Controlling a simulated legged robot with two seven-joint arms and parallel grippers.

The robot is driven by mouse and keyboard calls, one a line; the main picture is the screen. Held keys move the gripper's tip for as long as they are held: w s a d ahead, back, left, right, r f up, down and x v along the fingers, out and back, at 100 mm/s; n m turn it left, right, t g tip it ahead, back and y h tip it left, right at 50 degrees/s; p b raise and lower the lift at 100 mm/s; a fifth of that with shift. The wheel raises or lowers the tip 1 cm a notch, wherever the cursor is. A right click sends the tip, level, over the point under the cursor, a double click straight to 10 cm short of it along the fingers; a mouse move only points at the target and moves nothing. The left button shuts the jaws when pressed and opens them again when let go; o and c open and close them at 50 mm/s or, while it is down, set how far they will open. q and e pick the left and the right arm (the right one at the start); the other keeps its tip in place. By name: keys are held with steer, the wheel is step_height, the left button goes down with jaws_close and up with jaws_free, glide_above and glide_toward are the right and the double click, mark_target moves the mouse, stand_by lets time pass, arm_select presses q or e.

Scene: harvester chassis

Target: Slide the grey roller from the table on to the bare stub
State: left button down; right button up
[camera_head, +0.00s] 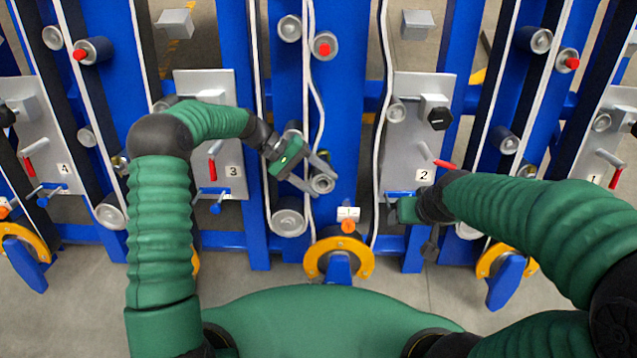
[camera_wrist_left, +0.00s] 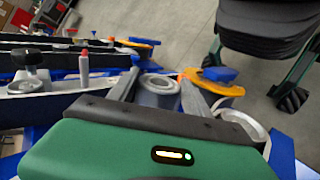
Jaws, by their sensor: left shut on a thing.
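The grey roller (camera_head: 322,184) is between the fingers of my left gripper (camera_head: 316,177), in front of the blue middle post. It also shows in the left wrist view (camera_wrist_left: 160,86), with one finger on each side of it. My left gripper is shut on it. The bare stub cannot be made out; whether it is behind or inside the held roller cannot be told. My right gripper (camera_head: 404,211) is by the blue handle below plate 2, and its fingers are not clear. No table shows.
A larger roller (camera_head: 288,221) sits just below left of the held one. A red-capped roller (camera_head: 324,45) is higher on the same post. A white belt (camera_head: 315,90) runs close by. A yellow-rimmed wheel (camera_head: 339,258) is below. Grey plates 3 (camera_head: 228,120) and 2 (camera_head: 412,150) flank the post.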

mark_target(314, 171)
arm_select(q)
steer(key=shift+w+f+b, duration=0.5)
steer(key=shift+w+b, duration=0.3)
steer(key=shift+b, duration=0.05)
steer(key=shift+w+f+b, duration=0.45)
steer(key=shift+w+b, duration=0.35)
steer(key=shift+b, duration=0.05)
steer(key=shift+c, duration=2)
jaws_free()
steer(key=shift+r, duration=0.1)
steer(key=shift+s, duration=0.1)
step_height(314, 171, up, 4)
steer(key=p, duration=0.2)
steer(key=shift+r+p, duration=0.1)
steer(key=shift+p, duration=0.25)
steer(key=s+p, duration=0.3)
steer(key=s, duration=1.3)
steer(key=shift+d+r+p, duration=0.15)
steer(key=shift+r+p, duration=0.15)
steer(key=shift+p, duration=0.05)
steer(key=shift+w, duration=0.1)
